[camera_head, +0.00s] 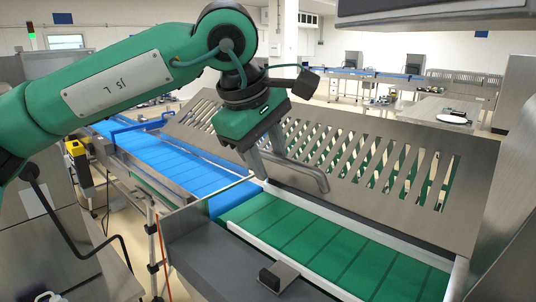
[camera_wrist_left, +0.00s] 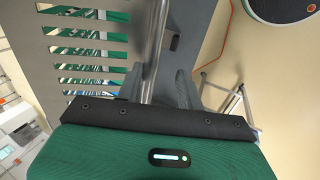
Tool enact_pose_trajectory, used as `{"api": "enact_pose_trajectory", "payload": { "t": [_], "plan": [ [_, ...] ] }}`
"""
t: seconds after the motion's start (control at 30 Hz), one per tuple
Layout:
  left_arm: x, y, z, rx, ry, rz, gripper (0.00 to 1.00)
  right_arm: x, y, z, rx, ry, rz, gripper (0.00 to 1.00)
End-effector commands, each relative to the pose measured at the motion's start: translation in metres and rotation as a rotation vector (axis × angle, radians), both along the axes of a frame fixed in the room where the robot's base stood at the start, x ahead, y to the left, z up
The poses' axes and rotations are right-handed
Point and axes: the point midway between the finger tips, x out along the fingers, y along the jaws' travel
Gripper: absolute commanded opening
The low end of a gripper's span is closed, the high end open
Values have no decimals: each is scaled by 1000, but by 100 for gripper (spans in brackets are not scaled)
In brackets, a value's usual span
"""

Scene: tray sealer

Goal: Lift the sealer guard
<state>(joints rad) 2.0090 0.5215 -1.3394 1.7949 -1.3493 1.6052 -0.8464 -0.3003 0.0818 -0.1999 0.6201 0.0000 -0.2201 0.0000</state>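The sealer guard (camera_head: 375,185) is a slanted grey metal panel with several slots, in the middle and right of the head view. It also shows at upper left in the wrist view (camera_wrist_left: 55,18). A tubular handle (camera_head: 315,180) runs along its lower left part. My left gripper (camera_head: 268,166) is at the handle's left end, pointing down. In the left wrist view, the handle bar (camera_wrist_left: 158,40) passes between the two fingers (camera_wrist_left: 157,85). The fingers stand apart, with a gap visible on the bar's right side. My right gripper is not in view.
A green belt (camera_head: 325,245) runs below the guard and a blue belt (camera_head: 175,165) adjoins it at left. A small dark metal block (camera_head: 279,276) sits on the front frame. A yellow device (camera_head: 75,148) stands at left. Open floor lies behind the machine.

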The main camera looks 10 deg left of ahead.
Motion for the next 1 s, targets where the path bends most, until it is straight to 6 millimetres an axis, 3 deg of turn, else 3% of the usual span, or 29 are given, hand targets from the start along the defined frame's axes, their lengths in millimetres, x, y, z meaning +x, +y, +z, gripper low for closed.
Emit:
{"api": "enact_pose_trajectory", "payload": {
  "t": [0.27,0.7,1.0],
  "plan": [
    [-3,2,7,0,0,-1,36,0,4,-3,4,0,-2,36],
    [-31,22,92,-1,-2,-1,36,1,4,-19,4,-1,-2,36],
    [-42,30,125,0,1,1,36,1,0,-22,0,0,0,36]
  ]
}}
